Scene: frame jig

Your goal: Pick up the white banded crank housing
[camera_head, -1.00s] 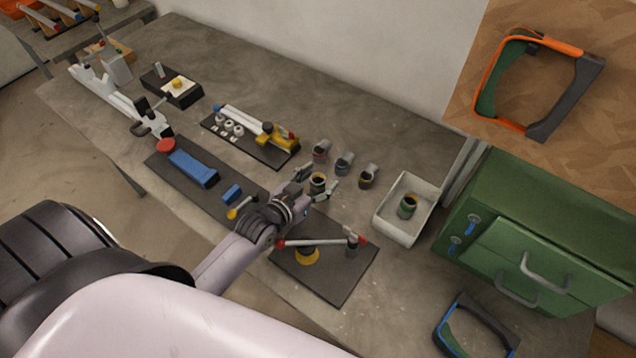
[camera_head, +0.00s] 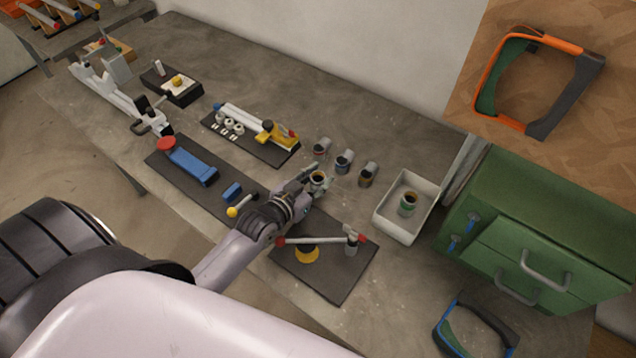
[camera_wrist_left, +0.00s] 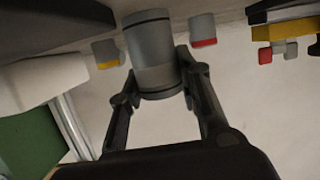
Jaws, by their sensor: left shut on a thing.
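The white banded crank housing (camera_head: 318,177) is a short, pale grey cylinder with a dark open top in the head view. My left gripper (camera_head: 321,180) is shut on it, one finger on each side. In the left wrist view the housing (camera_wrist_left: 153,55) fills the space between the two fingers of the gripper (camera_wrist_left: 157,82), with a thin dark line around its far end. I cannot tell whether its base touches the bench. My right gripper is not in view.
Red-banded (camera_head: 321,148), blue-banded (camera_head: 343,161) and yellow-banded (camera_head: 367,175) housings stand close behind. A white tray (camera_head: 391,228) holds a green-banded housing (camera_head: 408,204). A dark mat (camera_head: 335,283) with a red-ended lever (camera_head: 315,241) lies just in front. A green cabinet (camera_head: 540,215) stands right.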

